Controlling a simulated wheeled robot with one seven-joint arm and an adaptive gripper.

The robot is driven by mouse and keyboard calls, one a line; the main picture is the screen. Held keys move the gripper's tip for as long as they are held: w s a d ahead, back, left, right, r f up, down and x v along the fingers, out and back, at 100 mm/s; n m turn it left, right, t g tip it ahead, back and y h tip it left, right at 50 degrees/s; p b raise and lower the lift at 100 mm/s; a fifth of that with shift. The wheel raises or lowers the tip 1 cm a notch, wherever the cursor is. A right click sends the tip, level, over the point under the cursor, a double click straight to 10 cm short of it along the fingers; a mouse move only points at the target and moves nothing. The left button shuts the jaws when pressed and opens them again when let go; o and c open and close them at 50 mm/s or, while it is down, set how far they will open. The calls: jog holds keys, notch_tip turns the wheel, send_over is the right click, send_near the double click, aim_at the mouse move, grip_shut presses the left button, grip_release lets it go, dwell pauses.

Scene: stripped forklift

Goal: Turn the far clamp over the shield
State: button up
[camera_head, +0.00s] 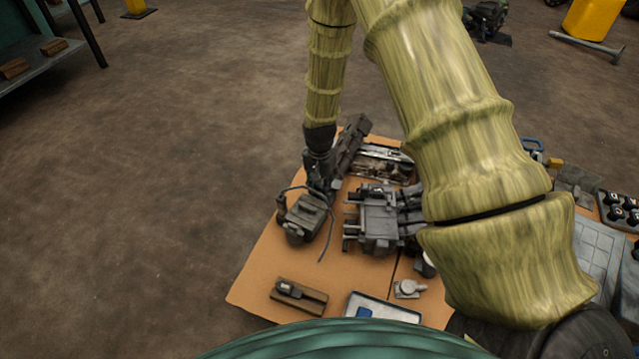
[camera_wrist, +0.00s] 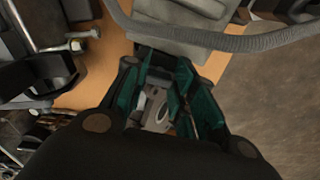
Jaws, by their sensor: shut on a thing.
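My gripper (camera_head: 319,172) points down at the far end of a grey motor-like housing (camera_head: 303,214) on the orange board. In the wrist view, its teal-padded fingers (camera_wrist: 164,88) are closed around a small grey metal piece with a round hole (camera_wrist: 154,107), which looks like the far clamp. The fingers hide much of it, and its turn angle cannot be told. The grey housing also shows in the wrist view (camera_wrist: 185,35), with a thick grey cable (camera_wrist: 225,40) arching across it. I cannot tell for certain which part is the shield.
A larger grey block assembly (camera_head: 380,217) stands just right of the housing. Dark and metal parts (camera_head: 383,162) lie behind it. A wooden block (camera_head: 299,296), a white-rimmed tray (camera_head: 382,310) and a small metal fitting (camera_head: 408,288) lie in front. The floor to the left is clear.

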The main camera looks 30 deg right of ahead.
jog(key=n+p, duration=0.1)
jog(key=p, duration=0.1)
jog(key=n+p, duration=0.2)
jog(key=p, duration=0.1)
jog(key=shift+s+r+p, duration=0.1)
jog(key=shift+r+p, duration=0.2)
jog(key=shift+r, duration=0.05)
jog(key=n+p, duration=0.5)
jog(key=p, duration=0.1)
jog(key=shift+d, duration=0.15)
jog(key=n+p, duration=0.4)
jog(key=shift+f+n, duration=0.15)
jog(key=shift+n, duration=0.15)
jog(key=n+p, duration=0.1)
jog(key=n, duration=0.1)
jog(key=n+p, duration=0.2)
jog(key=shift+d+f+n, duration=0.15)
jog(key=shift+n, duration=0.15)
jog(key=o, duration=1)
notch_tip(320, 180, up, 12)
jog(key=shift+f, duration=0.1)
